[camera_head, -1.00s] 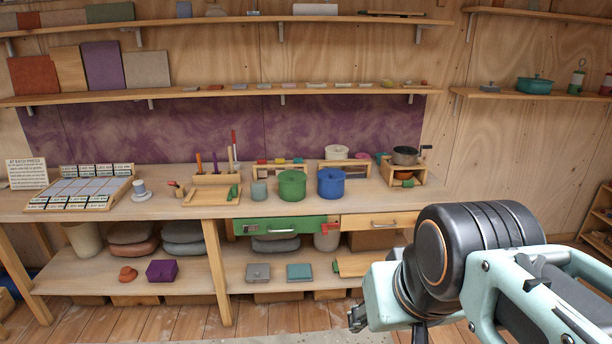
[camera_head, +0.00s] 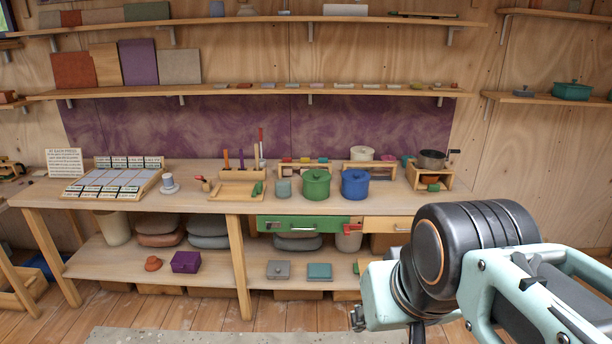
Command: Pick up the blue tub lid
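The blue tub (camera_head: 354,189) stands on the bench top, right of a similar green tub (camera_head: 316,187). Its blue lid (camera_head: 355,175) appears to sit on top of it, with a small knob. My gripper (camera_head: 357,318) shows only in part, low in the picture in front of my arm's dark wrist. It is well apart from the tub, lower in the picture and nearer to me. Its fingers are mostly hidden, so I cannot tell whether it is open or shut.
The bench (camera_head: 222,201) has an open green drawer (camera_head: 300,223) below the tubs. A wooden rack with a dark pot (camera_head: 431,158) stands right of the blue tub. A lower shelf (camera_head: 215,271) holds boxes and a purple box (camera_head: 185,262). Floor in front is clear.

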